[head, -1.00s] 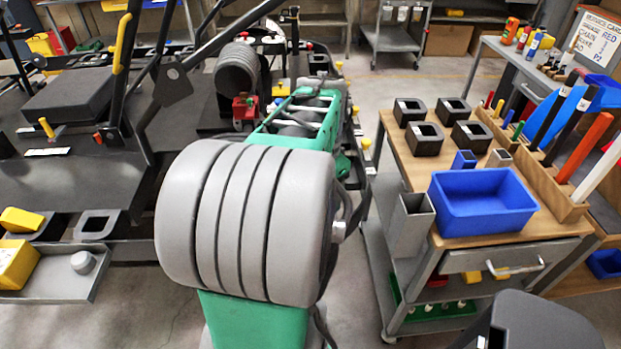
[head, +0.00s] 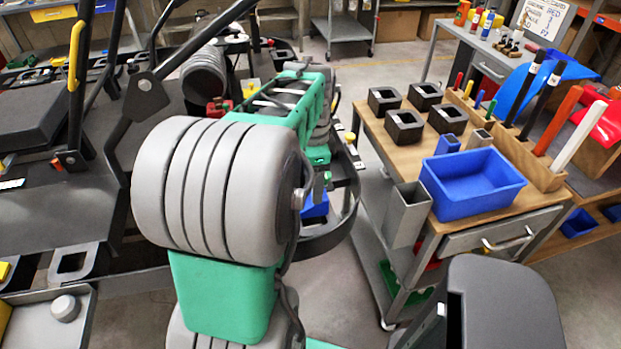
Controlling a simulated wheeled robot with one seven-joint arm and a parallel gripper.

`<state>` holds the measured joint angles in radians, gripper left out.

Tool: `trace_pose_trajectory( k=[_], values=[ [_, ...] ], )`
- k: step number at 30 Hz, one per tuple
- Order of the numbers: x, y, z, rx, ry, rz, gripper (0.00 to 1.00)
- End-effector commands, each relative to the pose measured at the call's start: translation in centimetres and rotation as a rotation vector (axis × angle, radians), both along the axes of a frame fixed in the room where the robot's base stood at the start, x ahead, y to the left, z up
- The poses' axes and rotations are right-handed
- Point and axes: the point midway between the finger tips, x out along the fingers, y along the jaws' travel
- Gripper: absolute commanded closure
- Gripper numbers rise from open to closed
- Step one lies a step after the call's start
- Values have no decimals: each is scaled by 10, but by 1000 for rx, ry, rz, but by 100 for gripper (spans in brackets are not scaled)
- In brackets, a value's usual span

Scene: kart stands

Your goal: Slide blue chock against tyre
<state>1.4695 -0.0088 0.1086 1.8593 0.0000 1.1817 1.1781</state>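A blue piece (head: 315,206), which may be the blue chock, shows low beside my arm, inside a curved black rail of the kart. Part of it is hidden. A dark grey ribbed cylinder (head: 204,76), which looks like a tyre, stands behind my arm at upper left. A small red block (head: 218,107) sits just in front of it. I cannot tell whether the blue piece touches any tyre. My grey and green arm fills the middle of the head view, and its links hide my gripper's fingers.
To the right stands a wooden-topped cart (head: 375,130) with several black square holders, a blue bin (head: 470,184) and a grey square tube (head: 408,215). A rack (head: 535,160) holds upright coloured bars. A grey tray (head: 40,315) is at lower left. Some floor is clear between kart and cart.

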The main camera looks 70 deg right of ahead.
Motion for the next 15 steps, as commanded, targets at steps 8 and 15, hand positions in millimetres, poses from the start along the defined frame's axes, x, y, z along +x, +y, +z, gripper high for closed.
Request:
trace_pose_trajectory(
  k=[8, 15],
  values=[
    [0, 1, -40, 5, 1, 1, 31],
    [0, 1, -72, 3, 1, 1, 31]
  ],
)
